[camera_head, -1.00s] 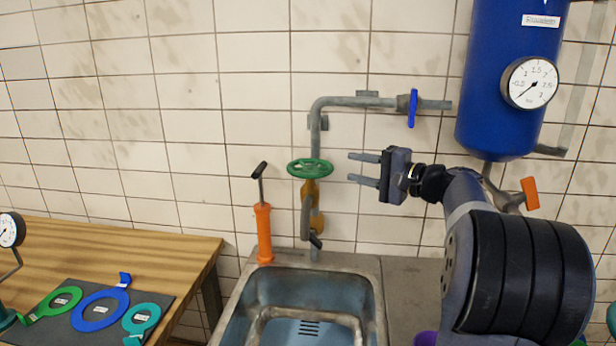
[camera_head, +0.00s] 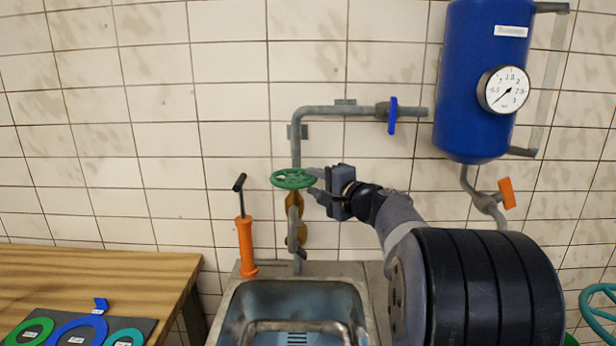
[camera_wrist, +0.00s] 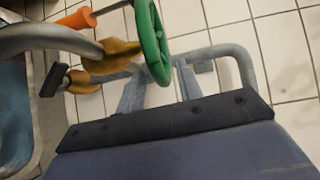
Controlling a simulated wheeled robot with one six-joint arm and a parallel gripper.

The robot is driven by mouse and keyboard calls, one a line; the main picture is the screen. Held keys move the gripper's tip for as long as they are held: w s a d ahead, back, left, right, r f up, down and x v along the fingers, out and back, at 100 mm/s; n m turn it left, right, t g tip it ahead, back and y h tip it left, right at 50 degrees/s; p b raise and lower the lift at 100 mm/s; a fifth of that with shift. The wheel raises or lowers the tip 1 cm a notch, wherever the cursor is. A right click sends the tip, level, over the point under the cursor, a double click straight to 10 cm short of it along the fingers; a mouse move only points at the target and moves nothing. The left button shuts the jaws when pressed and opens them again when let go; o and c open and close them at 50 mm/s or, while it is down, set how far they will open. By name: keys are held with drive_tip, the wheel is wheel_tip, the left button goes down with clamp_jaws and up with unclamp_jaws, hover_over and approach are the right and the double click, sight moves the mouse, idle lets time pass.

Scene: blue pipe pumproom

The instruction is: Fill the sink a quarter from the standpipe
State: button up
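The green handwheel (camera_head: 293,179) sits on the yellow valve body of the grey standpipe (camera_head: 296,143), against the tiled wall. My gripper (camera_head: 312,182) is at the wheel's right edge, fingers pointing left. In the wrist view its two fingers (camera_wrist: 160,88) are apart, with the near rim of the green wheel (camera_wrist: 157,60) at the gap between them; I cannot tell whether they touch it. The steel sink (camera_head: 232,300) stands below the standpipe. Its visible basin shows no clear water, and drain slots show at the bottom. The lower basin is cut off.
An orange hand pump (camera_head: 246,245) stands left of the standpipe. A blue lever (camera_head: 393,115) is on the upper pipe. A blue tank (camera_head: 482,80) with a gauge (camera_head: 503,90) and an orange-handled valve (camera_head: 506,193) are at right. A wooden bench (camera_head: 100,275) holds coloured rings.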

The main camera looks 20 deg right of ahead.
sight(294, 179)
drive_tip(key=shift+x, duration=1.45)
clamp_jaws()
